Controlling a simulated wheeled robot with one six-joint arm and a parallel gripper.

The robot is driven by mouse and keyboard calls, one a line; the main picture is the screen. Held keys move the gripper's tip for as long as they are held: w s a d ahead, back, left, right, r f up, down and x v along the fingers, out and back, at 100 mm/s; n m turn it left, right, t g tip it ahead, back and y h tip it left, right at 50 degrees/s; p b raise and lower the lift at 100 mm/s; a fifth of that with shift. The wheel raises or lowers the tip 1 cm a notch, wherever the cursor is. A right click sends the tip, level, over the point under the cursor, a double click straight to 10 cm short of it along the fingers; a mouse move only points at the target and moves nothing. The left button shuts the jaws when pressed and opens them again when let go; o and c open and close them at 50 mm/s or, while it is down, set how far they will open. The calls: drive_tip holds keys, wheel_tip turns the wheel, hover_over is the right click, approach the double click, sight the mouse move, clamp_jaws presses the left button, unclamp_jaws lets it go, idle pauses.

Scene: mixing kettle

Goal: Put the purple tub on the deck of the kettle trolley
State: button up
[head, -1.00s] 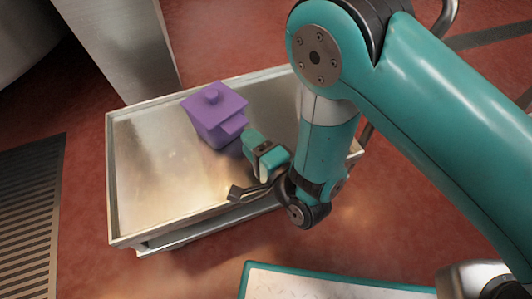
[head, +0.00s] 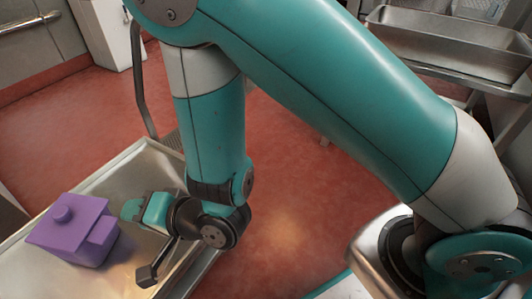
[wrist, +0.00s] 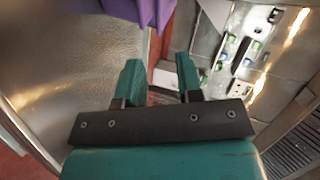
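The purple tub (head: 72,236) stands upright on the bare metal deck of the trolley (head: 150,172), at the lower left of the head view. It has a lid with a round knob and a block-like handle on the side facing my gripper. My gripper (head: 132,210) is just right of the tub, close to the handle but not around it. In the wrist view my gripper (wrist: 160,78) has its two teal fingers apart with nothing between them. Part of the tub (wrist: 140,10) shows beyond the fingers at the top edge, and the deck (wrist: 60,65) lies to the left.
The deck has a raised rim. A steel rack with a deep tray (head: 440,45) stands at the upper right of the head view. A cabinet with small green and white parts (wrist: 240,60) and a floor grating (wrist: 295,150) show in the wrist view. Red floor lies open behind the trolley.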

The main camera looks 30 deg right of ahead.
wheel_tip(320, 180, up, 6)
drive_tip(key=w+d+n+g+h, duration=0.1)
drive_tip(key=d+n+g, duration=0.1)
drive_tip(key=d+n, duration=0.1)
drive_tip(key=s+d+r+n+g+h, duration=0.3)
drive_tip(key=s+d+r+n, duration=0.1)
drive_tip(key=s+d, duration=0.3)
drive_tip(key=s+d+r+n+g+h, duration=0.2)
drive_tip(key=s+d+r+n+g, duration=0.2)
drive_tip(key=s+d+r, duration=0.3)
drive_tip(key=d+n, duration=0.1)
drive_tip(key=d, duration=0.2)
drive_tip(key=shift+s+d+r+n+g+h, duration=0.15)
drive_tip(key=shift+n+g+h, duration=0.15)
drive_tip(key=shift+h, duration=0.1)
